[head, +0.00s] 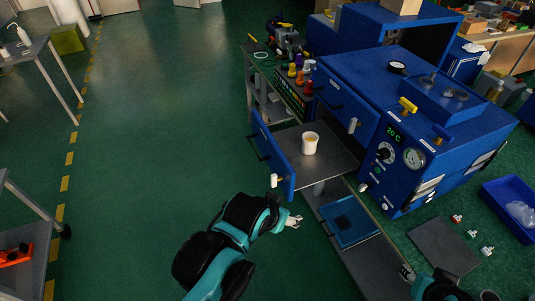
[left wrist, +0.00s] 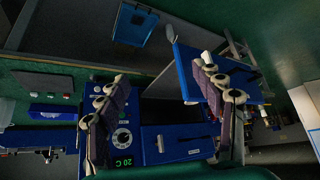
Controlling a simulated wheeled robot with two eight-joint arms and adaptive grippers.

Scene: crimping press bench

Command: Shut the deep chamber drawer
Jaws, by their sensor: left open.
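The deep chamber drawer stands pulled out from the blue machine in the head view, its blue front panel (head: 272,152) facing left. A white cup (head: 310,143) with yellowish contents stands upright on its grey floor. In the left wrist view the blue panel (left wrist: 183,72) shows between and behind the fingers. My right gripper (head: 407,272) is at the bottom right, small and dark, its jaws unclear.
The blue machine (head: 400,110) carries a dial and a lit 20 C display. A blue tray (head: 348,220) lies on a low grey surface below the drawer. A blue bin (head: 512,205) stands at right. Green floor left of the drawer is clear.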

